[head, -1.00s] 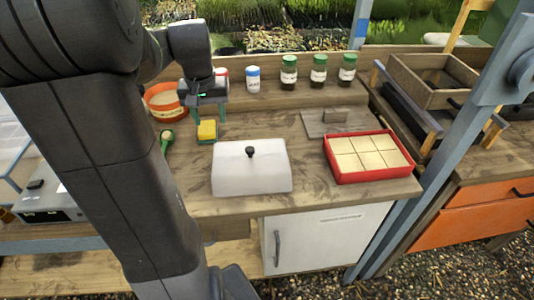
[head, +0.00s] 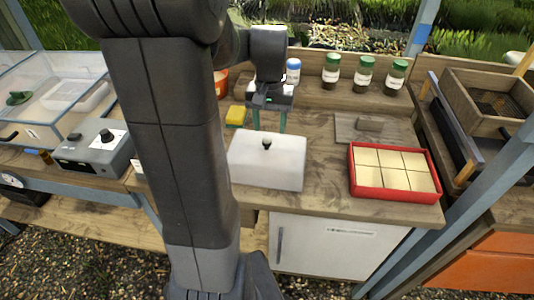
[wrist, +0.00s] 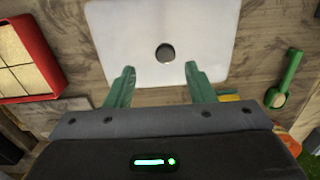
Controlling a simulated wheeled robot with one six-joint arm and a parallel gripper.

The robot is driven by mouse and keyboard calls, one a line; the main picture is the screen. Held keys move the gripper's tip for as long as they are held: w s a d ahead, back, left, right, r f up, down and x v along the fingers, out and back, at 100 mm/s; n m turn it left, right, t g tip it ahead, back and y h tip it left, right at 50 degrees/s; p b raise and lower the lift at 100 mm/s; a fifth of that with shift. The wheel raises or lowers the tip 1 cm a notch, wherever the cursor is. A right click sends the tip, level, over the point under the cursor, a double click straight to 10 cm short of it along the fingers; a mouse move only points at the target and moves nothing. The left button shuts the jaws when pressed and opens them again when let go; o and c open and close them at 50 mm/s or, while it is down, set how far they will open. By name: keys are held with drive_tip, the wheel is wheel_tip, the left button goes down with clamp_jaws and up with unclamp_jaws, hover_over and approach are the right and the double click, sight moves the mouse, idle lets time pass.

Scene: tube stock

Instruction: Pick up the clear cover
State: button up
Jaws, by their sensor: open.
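The clear cover (head: 267,165) is a whitish, see-through box-shaped lid with a small dark knob on top. It sits on the wooden bench in the head view. In the wrist view the cover (wrist: 140,30) fills the upper middle, with its round knob between and beyond my fingertips. My gripper (wrist: 158,72) is open and empty, its two green fingers spread at the near edge of the cover. In the head view my gripper (head: 268,128) hangs behind the knob, above the cover's back edge. My arm hides part of the bench to the left of the cover.
A red tray (head: 360,190) of pale square cells stands right of the cover. Several green-capped jars (head: 365,73) line the back. A yellow sponge (head: 235,116) lies behind left. A green scoop (wrist: 285,80) shows in the wrist view.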

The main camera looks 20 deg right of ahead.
sight(267, 141)
drive_tip(key=shift+w+a+f, duration=0.1)
drive_tip(key=shift+a+f, duration=0.05)
drive_tip(key=shift+f, duration=1.2)
drive_tip(key=shift+w+a+f, duration=0.1)
drive_tip(key=shift+a+f, duration=0.05)
drive_tip(key=shift+f, duration=1.15)
clamp_jaws()
